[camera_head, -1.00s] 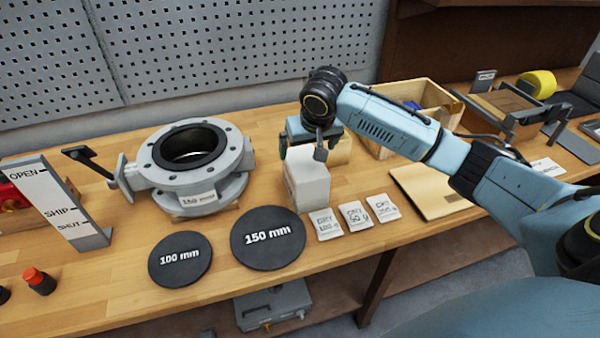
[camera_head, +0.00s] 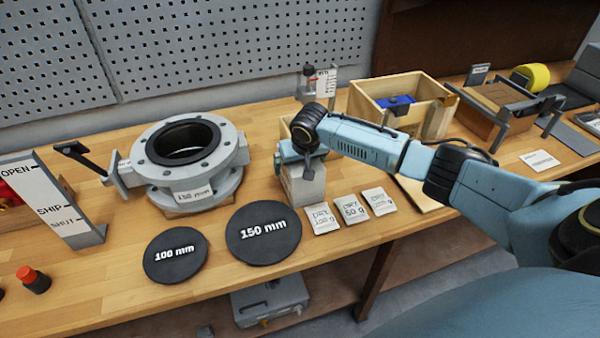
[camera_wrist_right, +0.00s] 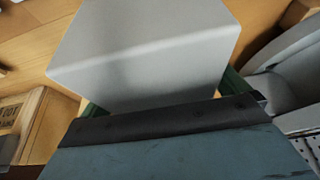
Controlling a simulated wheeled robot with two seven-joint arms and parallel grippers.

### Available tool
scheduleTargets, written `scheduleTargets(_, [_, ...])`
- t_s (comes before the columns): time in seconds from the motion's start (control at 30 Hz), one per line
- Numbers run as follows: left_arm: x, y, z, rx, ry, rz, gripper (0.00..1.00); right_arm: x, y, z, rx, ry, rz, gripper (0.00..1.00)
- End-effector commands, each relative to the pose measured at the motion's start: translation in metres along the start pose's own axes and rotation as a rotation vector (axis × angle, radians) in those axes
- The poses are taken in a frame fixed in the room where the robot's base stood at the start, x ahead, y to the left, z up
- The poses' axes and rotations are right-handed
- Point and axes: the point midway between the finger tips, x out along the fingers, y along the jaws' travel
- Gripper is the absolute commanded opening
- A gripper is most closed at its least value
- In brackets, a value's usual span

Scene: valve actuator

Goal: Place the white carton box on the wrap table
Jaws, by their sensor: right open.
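The white carton box (camera_head: 304,188) stands upright on the wooden bench, right of the valve, its upper part hidden by my right gripper (camera_head: 296,156). The right wrist view shows the box (camera_wrist_right: 150,50) large, just ahead of the gripper. The green fingers (camera_wrist_right: 165,95) show at its two sides, and the jaws are open; contact cannot be told. I cannot say for sure which surface is the wrap table; a framed brown board (camera_head: 500,98) with a yellow roll (camera_head: 540,80) stands at the back right. My left gripper is not in view.
A grey flanged valve (camera_head: 185,160) stands to the left. Two black discs (camera_head: 263,232) and several white packets (camera_head: 351,210) lie in front. A wooden crate (camera_head: 432,115) stands behind my right arm. A tan sheet (camera_head: 420,192) lies partly under the arm.

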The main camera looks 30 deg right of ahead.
Motion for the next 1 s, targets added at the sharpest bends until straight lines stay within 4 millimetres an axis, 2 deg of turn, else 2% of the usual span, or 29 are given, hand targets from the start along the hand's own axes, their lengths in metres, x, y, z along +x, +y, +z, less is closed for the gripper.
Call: scheduleTargets(1.0, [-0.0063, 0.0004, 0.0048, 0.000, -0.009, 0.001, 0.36, 0.0044, -0.0003, 0.0021, -0.001, 0.000, 0.000, 1.00])
